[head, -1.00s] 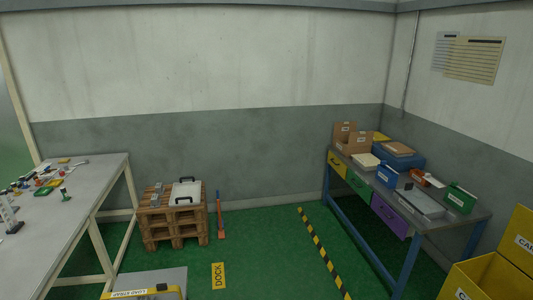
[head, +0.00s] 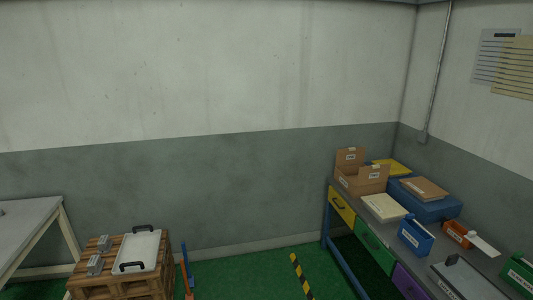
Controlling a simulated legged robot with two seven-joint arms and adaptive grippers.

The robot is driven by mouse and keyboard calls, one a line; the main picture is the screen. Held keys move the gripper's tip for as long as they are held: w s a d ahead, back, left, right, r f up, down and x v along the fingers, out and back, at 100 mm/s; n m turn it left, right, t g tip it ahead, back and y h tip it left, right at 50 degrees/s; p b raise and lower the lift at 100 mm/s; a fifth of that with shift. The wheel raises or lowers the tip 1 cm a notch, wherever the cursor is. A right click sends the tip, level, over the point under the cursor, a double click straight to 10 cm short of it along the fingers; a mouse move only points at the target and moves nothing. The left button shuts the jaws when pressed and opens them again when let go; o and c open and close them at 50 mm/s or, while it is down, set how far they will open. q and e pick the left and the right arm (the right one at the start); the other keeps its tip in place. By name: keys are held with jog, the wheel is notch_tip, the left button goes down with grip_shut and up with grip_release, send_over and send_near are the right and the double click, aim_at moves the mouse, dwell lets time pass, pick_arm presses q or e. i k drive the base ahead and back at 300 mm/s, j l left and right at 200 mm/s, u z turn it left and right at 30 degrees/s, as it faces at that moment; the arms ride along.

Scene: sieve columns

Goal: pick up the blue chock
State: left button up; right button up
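A small blue block-like thing with a white label (head: 415,237) stands near the front of the workbench (head: 455,245) at the right. It may be the blue chock, but its shape is too small to be sure. A larger flat blue box (head: 436,208) lies behind it with a brown lid-like piece (head: 424,189) on top. Neither of my grippers is in view.
The bench also bears open cardboard boxes (head: 362,179), a cream box (head: 384,207), an orange item (head: 456,234), a grey case (head: 468,281) and a green box (head: 520,272). A pallet stack (head: 90,289) with a white tray (head: 139,251) stands left. Green floor (head: 240,278) lies between.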

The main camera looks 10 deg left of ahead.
aim_at(191, 278)
jog(key=i+l, duration=0.1)
jog(key=i, duration=2.1)
jog(key=j+u, duration=0.05)
jog(key=j, duration=0.05)
